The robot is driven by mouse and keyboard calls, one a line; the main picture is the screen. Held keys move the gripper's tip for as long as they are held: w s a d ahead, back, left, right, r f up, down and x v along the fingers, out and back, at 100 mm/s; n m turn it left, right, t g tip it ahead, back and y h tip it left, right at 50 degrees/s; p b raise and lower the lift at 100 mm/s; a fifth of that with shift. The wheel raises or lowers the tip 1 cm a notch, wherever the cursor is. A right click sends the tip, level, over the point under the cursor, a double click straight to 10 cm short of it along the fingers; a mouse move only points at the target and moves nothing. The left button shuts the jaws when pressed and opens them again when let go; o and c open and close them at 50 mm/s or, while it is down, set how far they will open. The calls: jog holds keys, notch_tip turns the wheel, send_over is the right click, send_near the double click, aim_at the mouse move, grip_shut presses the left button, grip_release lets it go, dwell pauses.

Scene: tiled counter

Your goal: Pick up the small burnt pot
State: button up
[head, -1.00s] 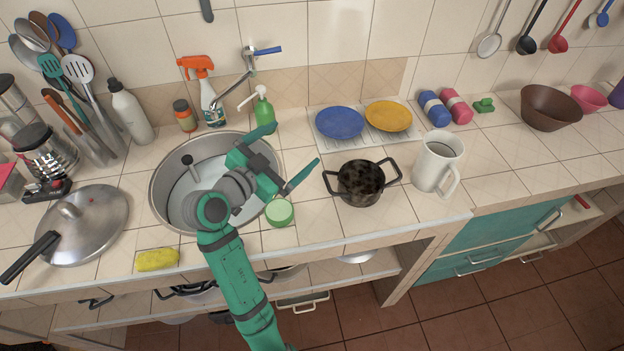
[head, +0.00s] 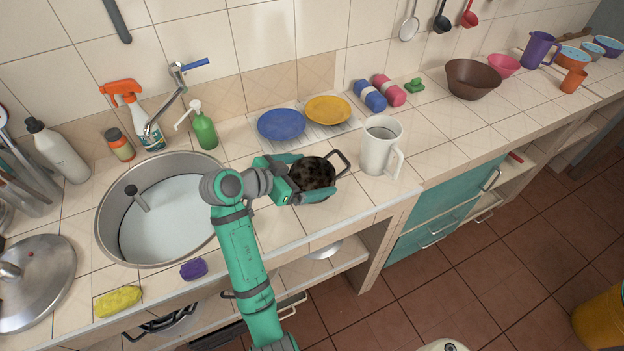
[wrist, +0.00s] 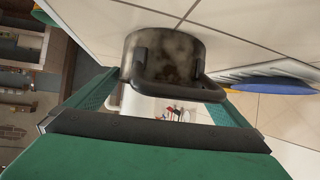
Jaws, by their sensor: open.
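The small burnt pot (head: 318,174) is black with brown, scorched patches inside and two loop handles. It stands upright on the tiled counter, left of the white mug. My gripper (head: 313,180) is open at the pot's left side, with one finger along its back side and one along its front side. In the wrist view the pot (wrist: 170,50) lies ahead between the two spread fingers, and its near handle (wrist: 172,92) reaches toward the palm. I cannot tell whether either finger touches the pot.
The white mug (head: 381,146) stands close right of the pot. Blue (head: 281,124) and yellow (head: 328,109) plates lie on a rack behind. The sink (head: 155,215) is left. A purple sponge (head: 193,269) lies near the front edge, and the counter's front edge is near the pot.

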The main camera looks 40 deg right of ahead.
aim_at(328, 172)
jog(key=x, duration=0.5)
jog(key=c, duration=1.2)
jog(key=shift+r, duration=0.1)
